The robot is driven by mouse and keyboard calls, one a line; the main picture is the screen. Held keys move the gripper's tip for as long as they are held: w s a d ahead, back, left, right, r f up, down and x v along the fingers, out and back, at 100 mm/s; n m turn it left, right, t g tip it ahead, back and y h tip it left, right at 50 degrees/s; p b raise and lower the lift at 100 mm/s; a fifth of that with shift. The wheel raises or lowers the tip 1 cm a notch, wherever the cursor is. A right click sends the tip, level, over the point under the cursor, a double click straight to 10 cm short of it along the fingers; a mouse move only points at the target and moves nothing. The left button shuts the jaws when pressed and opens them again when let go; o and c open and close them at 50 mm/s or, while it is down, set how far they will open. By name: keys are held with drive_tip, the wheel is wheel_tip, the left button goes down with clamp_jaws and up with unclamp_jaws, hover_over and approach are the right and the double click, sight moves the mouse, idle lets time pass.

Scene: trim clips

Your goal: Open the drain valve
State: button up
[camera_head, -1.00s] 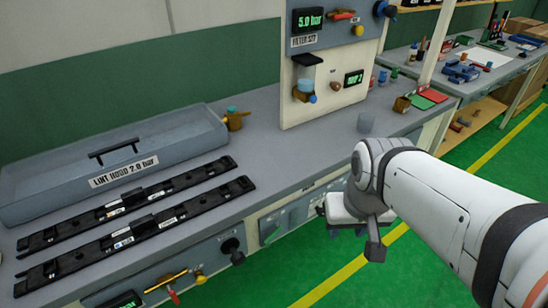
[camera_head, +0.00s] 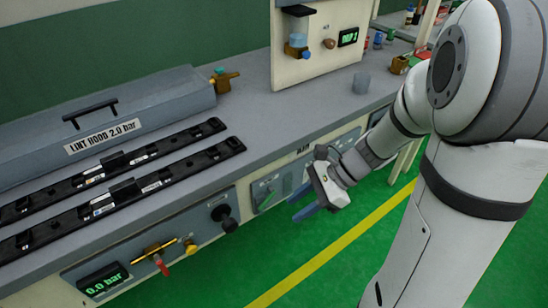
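No label naming a drain valve is readable, so I cannot tell which fitting it is. On the upright panel (camera_head: 330,45), a filter bowl (camera_head: 299,40) has a brass fitting and a blue knob (camera_head: 305,54) beneath it. A brass valve with a red handle (camera_head: 160,264) is on the bench's front panel, by a display (camera_head: 103,281) reading 0.0 bar. Another brass fitting (camera_head: 222,80) is on the end of the lint hood (camera_head: 110,115). My gripper (camera_head: 299,204) is in front of the bench, right of the red-handled valve and apart from it. Its blue fingers look spread and empty.
Two black rails (camera_head: 110,205) lie on the bench top. A black knob (camera_head: 226,220) and a grey-green switch plate (camera_head: 266,190) are on the bench front near my gripper. The green floor in front is clear.

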drive_tip(key=w+f+m+t+y+b, duration=0.2)
drive_tip(key=w+f+m+y, duration=0.1)
drive_tip(key=w+f+m, duration=0.3)
drive_tip(key=m+t+y+b, duration=0.25)
drive_tip(key=m+t, duration=0.25)
drive_tip(key=m, duration=0.6)
approach(267, 200)
drive_tip(key=w+b+x, duration=0.1)
drive_tip(key=x, duration=0.6)
drive_tip(key=shift+w+d, duration=0.2)
drive_tip(key=shift+d, duration=0.05)
clamp_jaws()
